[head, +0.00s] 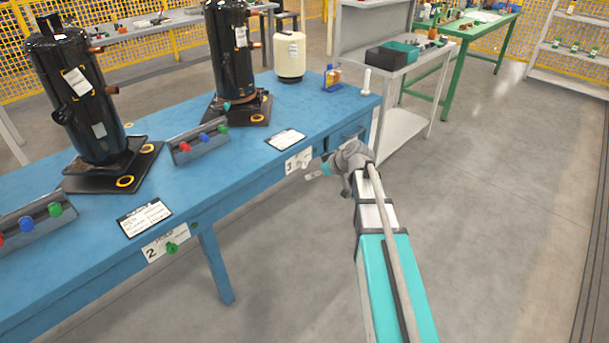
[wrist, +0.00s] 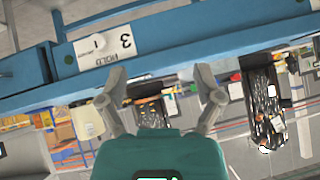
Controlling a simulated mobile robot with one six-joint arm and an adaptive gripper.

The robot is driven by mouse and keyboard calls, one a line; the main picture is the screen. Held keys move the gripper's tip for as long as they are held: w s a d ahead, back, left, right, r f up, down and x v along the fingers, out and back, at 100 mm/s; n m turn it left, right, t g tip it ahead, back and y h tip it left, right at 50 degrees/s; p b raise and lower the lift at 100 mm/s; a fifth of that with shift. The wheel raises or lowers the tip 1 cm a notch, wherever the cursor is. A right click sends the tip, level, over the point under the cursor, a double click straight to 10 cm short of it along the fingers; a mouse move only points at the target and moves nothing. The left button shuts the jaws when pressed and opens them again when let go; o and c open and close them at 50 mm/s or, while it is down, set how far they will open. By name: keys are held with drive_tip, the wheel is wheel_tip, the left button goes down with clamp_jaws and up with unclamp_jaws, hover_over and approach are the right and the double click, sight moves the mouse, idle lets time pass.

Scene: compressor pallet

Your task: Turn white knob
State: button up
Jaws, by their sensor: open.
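The blue table's front edge carries a white plate marked 3 (head: 298,160), which shows upside down at the upper left of the wrist view (wrist: 112,46). A pale round shape with a dark mark (wrist: 97,42) sits on that plate; it may be the white knob, but white on white makes it hard to tell. In the head view I cannot make out a white knob. My gripper (head: 311,170) is in front of the table edge, just below and right of the plate. In the wrist view my gripper (wrist: 160,72) is open, with nothing between its fingers.
A grey bench (head: 410,122) stands behind. The floor in front is clear.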

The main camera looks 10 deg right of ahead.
sight(305, 164)
drive_tip(key=w+d+f+n+t+y+b, duration=0.1)
drive_tip(key=w+d+f+t+b, duration=0.3)
drive_tip(key=w+b, duration=0.7)
drive_tip(key=d+f, duration=0.2)
drive_tip(key=d, duration=0.1)
drive_tip(key=shift+d+f+t, duration=0.15)
drive_tip(key=shift+f+t, duration=0.15)
drive_tip(key=shift+t, duration=0.1)
drive_tip(key=shift+w, duration=0.1)
drive_tip(key=b+x, duration=0.5)
drive_tip(key=x, duration=0.8)
drive_tip(key=shift+w+a+f, duration=0.15)
drive_tip(key=shift+a, duration=0.25)
drive_tip(key=c, duration=1.1)
drive_tip(key=shift+c, duration=0.2)
